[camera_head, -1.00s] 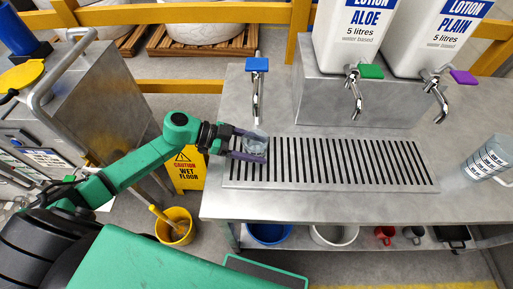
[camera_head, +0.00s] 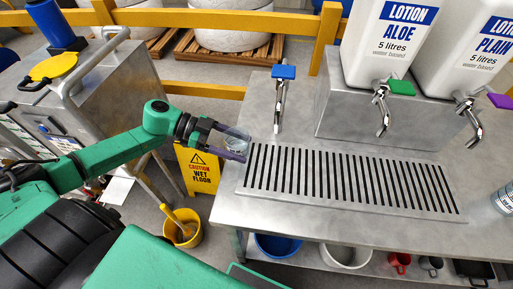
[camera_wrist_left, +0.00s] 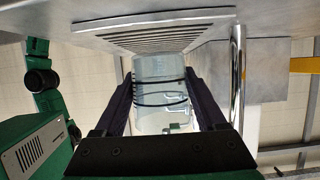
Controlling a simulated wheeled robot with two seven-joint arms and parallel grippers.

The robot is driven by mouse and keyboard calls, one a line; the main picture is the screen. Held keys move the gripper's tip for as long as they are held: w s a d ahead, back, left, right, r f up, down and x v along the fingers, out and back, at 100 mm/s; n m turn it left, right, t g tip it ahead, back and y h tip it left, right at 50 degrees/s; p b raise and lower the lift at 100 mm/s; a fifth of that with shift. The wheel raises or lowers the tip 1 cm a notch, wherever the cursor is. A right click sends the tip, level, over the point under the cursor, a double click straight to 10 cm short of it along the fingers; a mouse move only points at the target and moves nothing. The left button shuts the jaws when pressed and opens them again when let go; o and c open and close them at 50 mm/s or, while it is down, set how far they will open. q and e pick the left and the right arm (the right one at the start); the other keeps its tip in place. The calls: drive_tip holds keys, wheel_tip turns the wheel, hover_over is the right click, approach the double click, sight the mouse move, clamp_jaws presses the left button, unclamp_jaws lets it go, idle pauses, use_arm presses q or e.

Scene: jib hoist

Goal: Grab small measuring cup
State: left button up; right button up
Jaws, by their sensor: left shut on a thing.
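The small measuring cup (camera_head: 236,141) is clear, with dark bands around it in the left wrist view (camera_wrist_left: 160,92). My left gripper (camera_head: 232,145) is shut on the cup, with one purple finger on each side of it. In the head view the cup is at the left end of the slotted drain grate (camera_head: 350,180), near the bench's left edge. I cannot tell whether it is clear of the bench surface. My right gripper is not in view.
A blue-handled tap (camera_head: 281,95) stands just behind the cup. Lotion containers with a green tap (camera_head: 390,95) and a purple tap (camera_head: 475,110) stand at the back right. A larger clear jug (camera_head: 503,200) is at the right edge. A yellow bucket (camera_head: 182,228) stands on the floor.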

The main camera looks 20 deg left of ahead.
use_arm(q)
drive_tip(key=s+a, duration=0.2)
drive_tip(key=a, duration=0.6)
drive_tip(key=shift+a+p, duration=0.15)
drive_tip(key=shift+p, duration=0.25)
drive_tip(key=shift+s, duration=0.15)
idle(0.3)
